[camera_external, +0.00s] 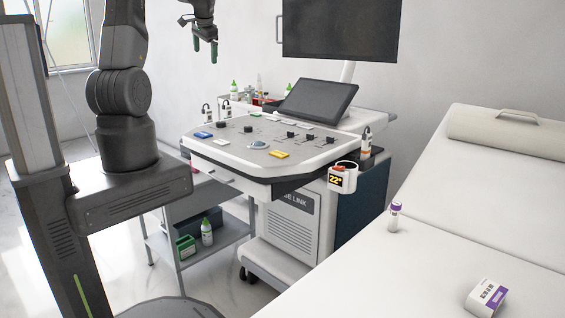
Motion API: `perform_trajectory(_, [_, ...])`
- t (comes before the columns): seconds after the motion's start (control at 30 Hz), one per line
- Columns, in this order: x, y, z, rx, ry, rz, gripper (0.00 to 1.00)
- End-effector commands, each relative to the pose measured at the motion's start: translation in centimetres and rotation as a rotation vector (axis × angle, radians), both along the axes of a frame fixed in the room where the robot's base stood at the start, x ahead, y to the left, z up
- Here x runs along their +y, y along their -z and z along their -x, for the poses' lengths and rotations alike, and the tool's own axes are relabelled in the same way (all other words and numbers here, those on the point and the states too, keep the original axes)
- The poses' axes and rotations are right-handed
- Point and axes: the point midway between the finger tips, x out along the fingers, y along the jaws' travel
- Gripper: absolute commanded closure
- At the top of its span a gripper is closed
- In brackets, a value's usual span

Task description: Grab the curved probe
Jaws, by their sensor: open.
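My gripper (205,47) hangs at the top of the view, with its green-tipped fingers pointing down and apart. Nothing shows between them. It appears above and behind the left side of the ultrasound console (232,160), well clear of it. Small probe-like items stand at the console's edges: two at the left (206,112) (226,109) and one white and orange item at the right (366,142). They are too small to tell which one is the curved probe.
A tilted screen (316,102) and large monitor (341,28) rise behind. A bed (440,215) at right bears a purple-capped tube (394,217) and small box (486,297). A bottle (207,232) stands on a low shelf.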

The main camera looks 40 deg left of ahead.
Motion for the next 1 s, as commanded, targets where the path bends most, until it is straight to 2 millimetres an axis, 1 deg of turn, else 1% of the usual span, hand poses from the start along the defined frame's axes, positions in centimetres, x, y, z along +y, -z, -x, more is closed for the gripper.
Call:
perform_trajectory(0.3, [0.0,0.0,0.0,0.0,0.0,0.0,0.0])
perform_trajectory(0.33, [0.0,0.0,0.0,0.0,0.0,0.0,0.02])
perform_trajectory(0.47, [0.0,0.0,0.0,0.0,0.0,0.0,0.28])
perform_trajectory(0.5, [0.0,0.0,0.0,0.0,0.0,0.0,0.35])
perform_trajectory(0.6, [0.0,0.0,0.0,0.0,0.0,0.0,0.53])
perform_trajectory(0.87, [0.0,0.1,0.0,0.0,-0.003,0.004,0.53])
perform_trajectory(0.97, [-0.3,1.4,0.1,-0.004,-0.035,0.049,0.53])
perform_trajectory(1.0, [-0.6,2.3,0.3,-0.009,-0.065,0.088,0.53])
